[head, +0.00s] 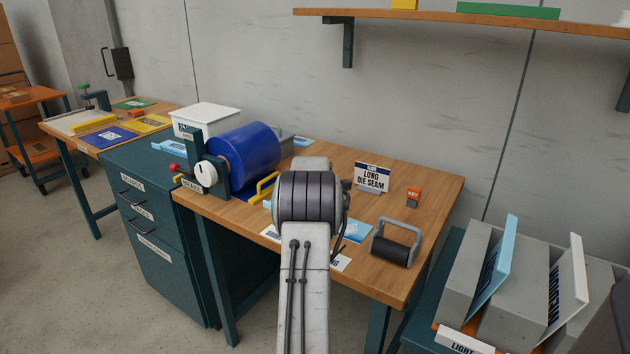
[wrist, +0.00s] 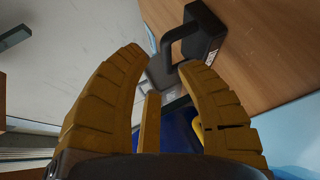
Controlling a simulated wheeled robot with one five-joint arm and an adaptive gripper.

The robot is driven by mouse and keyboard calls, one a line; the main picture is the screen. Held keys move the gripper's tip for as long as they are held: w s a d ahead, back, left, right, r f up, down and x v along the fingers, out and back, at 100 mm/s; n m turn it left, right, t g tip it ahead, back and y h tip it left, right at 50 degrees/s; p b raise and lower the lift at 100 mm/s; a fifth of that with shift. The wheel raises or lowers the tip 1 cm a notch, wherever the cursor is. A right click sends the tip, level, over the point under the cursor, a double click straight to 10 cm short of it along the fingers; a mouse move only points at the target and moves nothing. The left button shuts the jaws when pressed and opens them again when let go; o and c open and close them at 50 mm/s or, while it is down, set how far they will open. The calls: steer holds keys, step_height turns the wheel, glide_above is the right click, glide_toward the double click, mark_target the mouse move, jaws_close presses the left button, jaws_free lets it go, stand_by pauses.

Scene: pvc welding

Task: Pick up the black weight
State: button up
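A black weight (wrist: 204,32) with a looped handle and a small white label shows at the top of the wrist view, on the wooden table. It lies beyond the tip of my right-hand finger, apart from it as far as I can see. My gripper (wrist: 164,57) is open, its brown-yellow ridged fingers spread with nothing held between them. In the head view my arm covers the middle of the table and hides my fingers. I cannot make out the labelled black weight there; my arm may be hiding it.
On the workbench (head: 431,200), a black roller in a grey frame (head: 395,245) stands at right, near a sign (head: 371,177) and an orange block (head: 413,197). A blue roll (head: 243,158) and white bin (head: 205,120) stand left. Grey slotted blocks (head: 515,300) are at lower right.

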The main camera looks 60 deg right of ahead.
steer(key=shift+w+d+f+b, duration=0.3)
steer(key=shift+w+d+f, duration=0.25)
steer(key=shift+d, duration=0.2)
steer(key=shift+x, duration=0.95)
steer(key=shift+s+r, duration=0.1)
steer(key=shift+c, duration=0.2)
jaws_close()
steer(key=shift+d+r, duration=0.1)
steer(key=shift+r, duration=0.2)
